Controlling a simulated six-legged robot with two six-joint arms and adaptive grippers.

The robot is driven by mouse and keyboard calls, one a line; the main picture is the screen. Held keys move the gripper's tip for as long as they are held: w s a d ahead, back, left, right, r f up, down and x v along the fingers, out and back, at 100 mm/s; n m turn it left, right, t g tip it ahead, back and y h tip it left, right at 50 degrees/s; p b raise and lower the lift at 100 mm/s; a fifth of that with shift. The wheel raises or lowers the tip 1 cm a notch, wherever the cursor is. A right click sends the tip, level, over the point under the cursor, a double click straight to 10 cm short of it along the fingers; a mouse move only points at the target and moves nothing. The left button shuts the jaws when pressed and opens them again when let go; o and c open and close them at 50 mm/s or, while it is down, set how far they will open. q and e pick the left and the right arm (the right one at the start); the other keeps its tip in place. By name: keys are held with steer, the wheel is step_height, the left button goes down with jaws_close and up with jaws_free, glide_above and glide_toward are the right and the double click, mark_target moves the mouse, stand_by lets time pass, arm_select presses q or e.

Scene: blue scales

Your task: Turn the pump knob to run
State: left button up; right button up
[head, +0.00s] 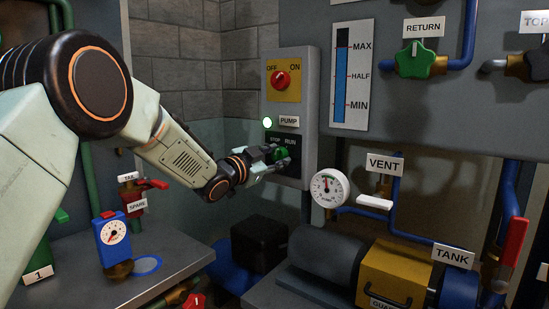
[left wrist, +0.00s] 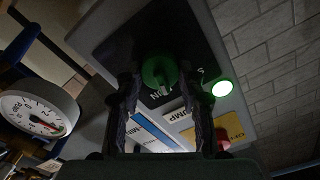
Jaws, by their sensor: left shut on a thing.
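The green pump knob (head: 282,154) sits on the black plate marked STOP and RUN, below the PUMP label (head: 289,121), on a grey control box (head: 310,120). My left gripper (head: 274,156) is at the box with its fingers around the knob, shut on it. In the left wrist view the knob (left wrist: 158,71) shows between and beyond the two dark fingers (left wrist: 165,85). Its pale mark appears to lie near the RUN lettering, which is partly hidden. The lamp beside the PUMP label (head: 267,123) glows green-white. My right gripper is not in view.
Above is a red OFF/ON switch (head: 281,80) on a yellow plate. A level gauge (head: 352,75) and a round dial (head: 329,188) are to the right. A grey bench (head: 180,270) with a blue gauge (head: 112,235) lies below my left arm.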

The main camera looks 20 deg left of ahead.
arm_select(q)
steer(key=shift+m+b, duration=0.3)
steer(key=shift+m, duration=1.3)
steer(key=o, duration=1.2)
steer(key=shift+w+f, duration=0.1)
steer(key=shift+c, duration=0.2)
steer(key=v, duration=1.2)
